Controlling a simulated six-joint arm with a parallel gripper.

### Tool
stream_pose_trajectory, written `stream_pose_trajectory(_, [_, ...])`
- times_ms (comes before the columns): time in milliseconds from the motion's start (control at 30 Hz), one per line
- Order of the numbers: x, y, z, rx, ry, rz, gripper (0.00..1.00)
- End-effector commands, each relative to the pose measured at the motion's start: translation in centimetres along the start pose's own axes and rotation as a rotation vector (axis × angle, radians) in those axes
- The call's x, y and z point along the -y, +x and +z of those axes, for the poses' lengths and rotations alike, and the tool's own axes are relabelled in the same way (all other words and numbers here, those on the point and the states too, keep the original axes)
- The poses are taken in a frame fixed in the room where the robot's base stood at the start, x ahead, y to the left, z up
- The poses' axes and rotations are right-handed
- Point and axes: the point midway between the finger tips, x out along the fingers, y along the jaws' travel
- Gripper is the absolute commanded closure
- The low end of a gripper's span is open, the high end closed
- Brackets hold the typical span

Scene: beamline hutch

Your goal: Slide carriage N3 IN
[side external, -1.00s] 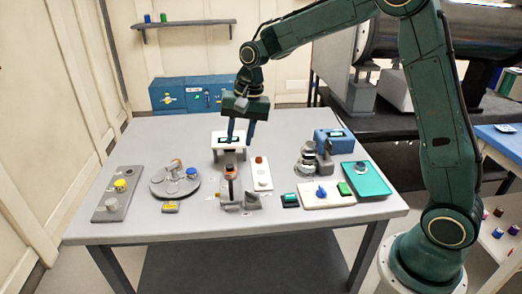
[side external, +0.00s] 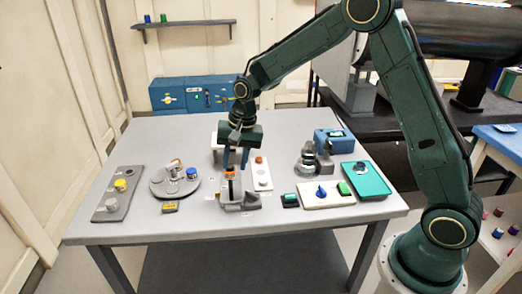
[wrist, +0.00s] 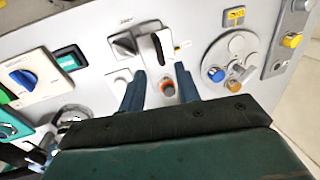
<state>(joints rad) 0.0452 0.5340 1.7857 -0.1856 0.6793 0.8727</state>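A small slide unit (side external: 231,196) stands near the front middle of the table, with an orange-topped part at its far end. I take it for carriage N3, but I cannot read its label. The wrist view shows its pale, slotted body (wrist: 160,45) and an orange-red knob (wrist: 168,88). My gripper (side external: 236,168) points down over the far end of the unit. Its fingers are open, one on each side of the knob in the wrist view (wrist: 160,92). I cannot tell whether either finger touches it.
A white plate with an orange button (side external: 258,160) is close to the right of my gripper. A grey wedge-like block (side external: 250,201) sits beside the slide unit. A round disc with knobs (side external: 174,187) is to the left. A white panel with a blue knob (side external: 321,191) is further right.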

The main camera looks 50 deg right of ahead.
Motion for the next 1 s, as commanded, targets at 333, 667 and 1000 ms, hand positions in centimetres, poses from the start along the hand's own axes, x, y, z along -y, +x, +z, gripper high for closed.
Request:
stream_pose_trajectory(333, [-0.1, 4.8, 0.0, 0.002, 0.000, 0.003, 0.67])
stream_pose_trajectory(667, [0.0, 6.2, 0.0, 0.000, 0.000, 0.001, 0.67])
stream_pose_trajectory(1000, [0.0, 6.1, 0.0, 0.000, 0.000, 0.001, 0.95])
